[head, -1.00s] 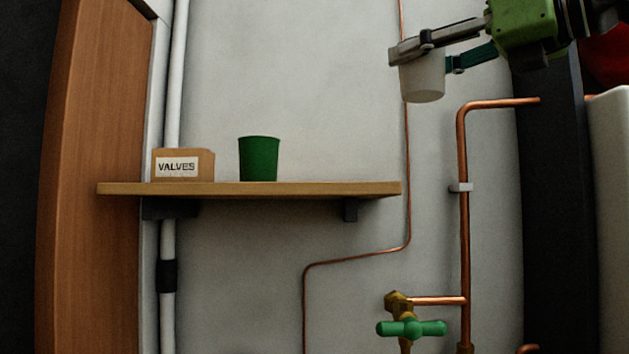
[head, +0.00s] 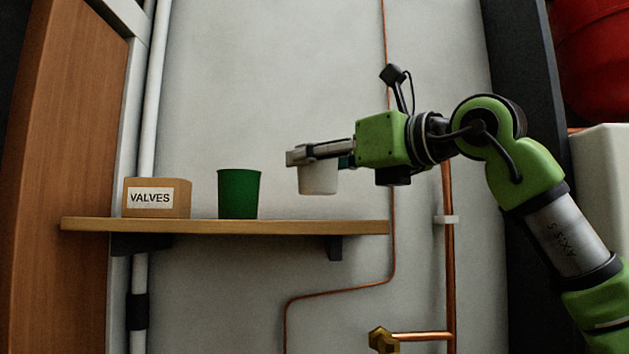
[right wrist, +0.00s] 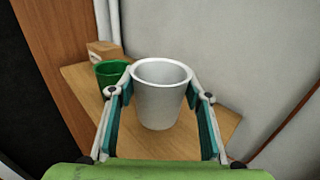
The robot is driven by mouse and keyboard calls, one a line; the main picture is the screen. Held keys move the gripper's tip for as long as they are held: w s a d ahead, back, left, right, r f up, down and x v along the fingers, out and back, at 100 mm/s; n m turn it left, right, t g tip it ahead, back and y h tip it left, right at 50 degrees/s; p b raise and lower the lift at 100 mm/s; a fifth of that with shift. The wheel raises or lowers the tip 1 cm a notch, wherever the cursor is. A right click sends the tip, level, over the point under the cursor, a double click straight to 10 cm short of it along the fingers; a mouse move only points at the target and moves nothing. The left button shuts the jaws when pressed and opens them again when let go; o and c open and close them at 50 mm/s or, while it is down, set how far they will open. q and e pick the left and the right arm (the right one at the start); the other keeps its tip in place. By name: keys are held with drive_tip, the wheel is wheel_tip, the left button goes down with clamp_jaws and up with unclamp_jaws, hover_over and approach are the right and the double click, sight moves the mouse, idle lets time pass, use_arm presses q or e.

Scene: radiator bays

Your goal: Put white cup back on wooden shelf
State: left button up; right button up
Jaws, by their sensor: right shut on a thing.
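The white cup (head: 318,179) is upright between the fingers of my right gripper (head: 312,158), which is shut on it. In the head view the cup's base shows a little above the right part of the wooden shelf (head: 290,228), with a gap between them. In the right wrist view the cup (right wrist: 160,100) sits between both fingers (right wrist: 160,98), with the shelf (right wrist: 222,122) below and behind it. Whether the cup is directly over the board is hard to tell. My left gripper is not in view.
A green cup (head: 239,194) stands mid-shelf, left of the white cup. A cardboard box marked VALVES (head: 157,198) stands at the shelf's left end. A thin copper pipe (head: 391,250) runs down the wall by the shelf's right end. The shelf's right part is bare.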

sight(328, 184)
drive_tip(key=f, duration=0.3)
drive_tip(key=shift+s+a+f, duration=0.1)
drive_tip(key=shift+a, duration=0.1)
drive_tip(key=shift+w+f, duration=0.25)
drive_tip(key=shift+f, duration=0.1)
drive_tip(key=shift+s+f, duration=0.1)
drive_tip(key=shift+s, duration=0.05)
drive_tip(key=o, duration=1.1)
